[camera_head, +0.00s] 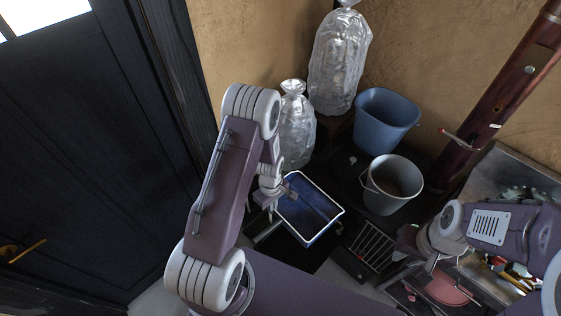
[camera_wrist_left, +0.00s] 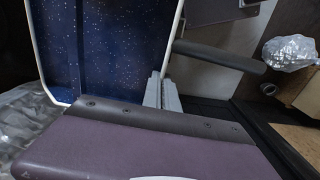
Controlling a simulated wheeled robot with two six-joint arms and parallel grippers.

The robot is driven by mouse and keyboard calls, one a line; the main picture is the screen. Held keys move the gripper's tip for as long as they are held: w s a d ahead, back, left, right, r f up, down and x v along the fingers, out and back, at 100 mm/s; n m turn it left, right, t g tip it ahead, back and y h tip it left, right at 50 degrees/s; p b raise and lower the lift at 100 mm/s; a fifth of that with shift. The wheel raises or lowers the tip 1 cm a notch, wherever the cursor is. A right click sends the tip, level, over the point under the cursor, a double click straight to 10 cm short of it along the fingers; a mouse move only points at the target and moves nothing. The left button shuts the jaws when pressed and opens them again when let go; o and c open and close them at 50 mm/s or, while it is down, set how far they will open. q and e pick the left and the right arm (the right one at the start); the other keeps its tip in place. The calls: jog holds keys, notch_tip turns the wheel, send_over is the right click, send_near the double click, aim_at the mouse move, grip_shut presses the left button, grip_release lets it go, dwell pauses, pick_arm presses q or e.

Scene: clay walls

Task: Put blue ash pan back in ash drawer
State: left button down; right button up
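The blue ash pan (camera_head: 308,208), speckled dark blue inside with a pale rim, is held slightly tilted at the middle of the head view. My left gripper (camera_head: 270,200) is at its left edge. In the left wrist view the pan (camera_wrist_left: 105,45) fills the upper left, and the two grey fingers (camera_wrist_left: 161,92) close on its pale rim. The dark ash drawer (camera_head: 290,250) shows below and in front of the pan, with a bar handle (camera_wrist_left: 218,56) in the wrist view. My right gripper (camera_head: 422,246) is at the lower right; its fingers are unclear.
A grey bucket (camera_head: 392,186) and a blue bin (camera_head: 384,122) stand behind the pan. Clear bags (camera_head: 297,125) stand by the wall. A black grate (camera_head: 371,247) lies right of the pan. A cluttered tray (camera_head: 517,180) is far right, a dark door (camera_head: 90,150) left.

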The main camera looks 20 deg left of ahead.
pick_arm(q)
notch_tip(320, 180, down, 43)
jog(key=b, duration=3.3)
dwell(0.3)
jog(key=w+d+b, duration=0.2)
jog(key=w+d, duration=0.2)
jog(key=w, duration=0.7)
jog(key=shift+d+f, duration=0.15)
jog(key=shift+f, duration=0.05)
dwell(0.7)
